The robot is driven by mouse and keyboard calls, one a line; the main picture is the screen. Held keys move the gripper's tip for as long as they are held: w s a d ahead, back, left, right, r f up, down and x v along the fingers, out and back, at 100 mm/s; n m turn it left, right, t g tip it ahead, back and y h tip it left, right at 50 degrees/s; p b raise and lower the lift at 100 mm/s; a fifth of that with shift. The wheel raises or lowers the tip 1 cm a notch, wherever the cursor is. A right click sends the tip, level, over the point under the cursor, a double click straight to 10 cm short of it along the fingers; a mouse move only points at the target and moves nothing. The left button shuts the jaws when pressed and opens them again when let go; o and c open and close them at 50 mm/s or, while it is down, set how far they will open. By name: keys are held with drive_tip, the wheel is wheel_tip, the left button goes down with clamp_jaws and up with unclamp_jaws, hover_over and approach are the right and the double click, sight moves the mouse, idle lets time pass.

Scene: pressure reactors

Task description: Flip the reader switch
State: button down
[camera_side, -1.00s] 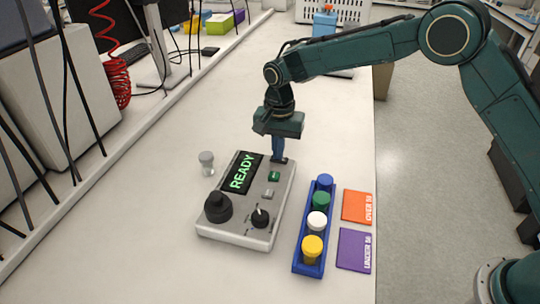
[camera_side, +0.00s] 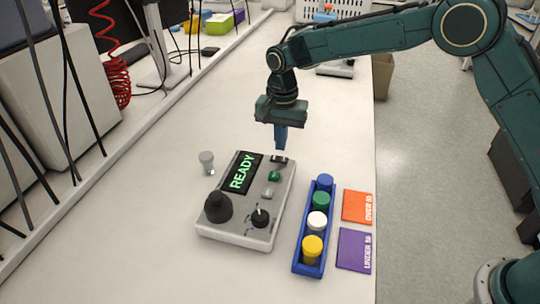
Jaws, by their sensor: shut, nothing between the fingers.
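The reader (camera_side: 236,224) is a grey box on the bench with a dark screen (camera_side: 242,172) lit with green "READY". A small black switch (camera_side: 279,160) sits at its far right corner. Its exact position is too small to tell. The panel also has a green button (camera_side: 274,176), a grey button (camera_side: 267,193), a black selector knob (camera_side: 261,217) and a round black well (camera_side: 218,207). My gripper (camera_side: 281,150) is shut and empty, pointing down just above the far right corner, over the switch. It appears apart from the switch.
A blue rack (camera_side: 297,265) with several colour-capped vials stands right of the reader. An orange card (camera_side: 357,206) and a purple card (camera_side: 354,250) lie beyond it. A grey-white knobbed piece (camera_side: 207,161) stands left.

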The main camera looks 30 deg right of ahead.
sight(284, 159)
wheel_tip(284, 159, up, 11)
idle(0.4)
idle(0.4)
drive_tip(key=shift+s+d, duration=0.3)
drive_tip(key=shift+d, duration=0.05)
drive_tip(key=shift+f, duration=0.1)
wheel_tip(284, 159, down, 14)
drive_tip(key=shift+r, duration=0.1)
idle(0.8)
